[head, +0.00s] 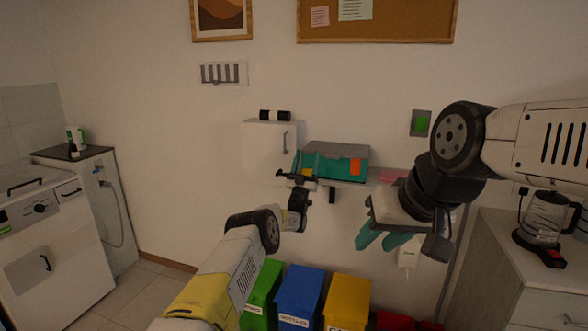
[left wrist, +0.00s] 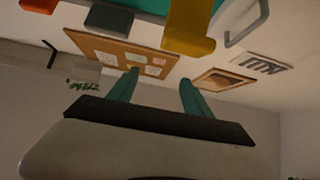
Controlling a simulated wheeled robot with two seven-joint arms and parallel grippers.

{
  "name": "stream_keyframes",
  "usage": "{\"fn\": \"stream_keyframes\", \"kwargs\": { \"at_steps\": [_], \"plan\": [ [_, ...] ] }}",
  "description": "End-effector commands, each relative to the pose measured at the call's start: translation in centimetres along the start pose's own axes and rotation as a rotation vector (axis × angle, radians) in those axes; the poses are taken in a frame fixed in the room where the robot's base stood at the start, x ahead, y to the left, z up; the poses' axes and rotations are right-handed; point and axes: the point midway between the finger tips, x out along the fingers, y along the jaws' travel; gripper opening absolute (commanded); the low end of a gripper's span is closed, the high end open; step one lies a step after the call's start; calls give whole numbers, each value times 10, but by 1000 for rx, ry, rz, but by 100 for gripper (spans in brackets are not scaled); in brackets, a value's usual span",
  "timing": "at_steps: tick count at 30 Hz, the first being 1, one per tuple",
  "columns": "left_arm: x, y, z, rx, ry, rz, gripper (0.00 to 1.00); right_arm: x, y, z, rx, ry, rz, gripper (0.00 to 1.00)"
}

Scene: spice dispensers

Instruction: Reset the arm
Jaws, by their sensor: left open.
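My left gripper (head: 297,180) is raised in front of the wall shelf in the head view, its fingers hard to make out there. In the left wrist view its two teal fingers (left wrist: 158,88) stand apart with nothing between them. My right gripper (head: 380,242) hangs below the right arm in the head view, its teal fingers pointing down. They look parted and no object shows between them.
A white wall cabinet (head: 262,150) and a grey-and-teal shelf unit (head: 338,152) are close to my left gripper. Green (head: 262,294), blue (head: 299,292) and yellow (head: 347,299) bins stand below. A counter with a kettle (head: 547,220) is at the right.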

Motion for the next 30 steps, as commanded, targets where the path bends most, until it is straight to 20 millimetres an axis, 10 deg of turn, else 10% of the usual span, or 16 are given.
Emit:
{"fn": "stream_keyframes", "kwargs": {
  "at_steps": [6, 14, 23, 30],
  "plan": [
    [90, -19, -45, 4, -248, -5, 58, 0, 0, 0, 0, 0, 0, 36],
    [127, -40, -121, 16, -557, -26, 58, 0, 0, 0, 0, 0, 0, 36],
    [80, -57, -233, 19, -917, -77, 58, 0, 0, 0, 0, 0, 0, 36],
    [-21, -58, -330, -3, -1201, -135, 58, 0, 0, 0, 0, 0, 0, 36]
  ]
}}
